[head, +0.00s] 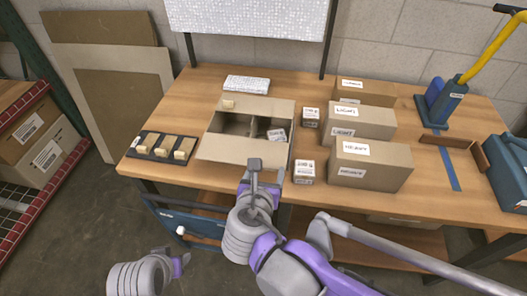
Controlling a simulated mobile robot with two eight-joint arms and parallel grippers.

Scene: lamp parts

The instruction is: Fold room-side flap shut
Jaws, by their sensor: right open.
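An open cardboard box (212,128) sits on the workbench, with a divider between its two compartments. A small labelled carton (277,135) is in the right compartment. A pale near-side flap (228,152) spreads along the box's front edge, toward me; it is not folded over the opening. A back flap (265,106) lies at the far side. My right gripper (266,172) is open at the box's near right corner, overlapping the flap's right end in the view; I cannot tell whether it touches. My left gripper (182,262) is low, off the bench; its fingers are unclear.
Small labelled cartons (304,172) and larger boxes (370,166) stand right of the box. A dark tray with tan blocks (163,146) lies to the left. A blue stand with a yellow handle (445,100) is at the right.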

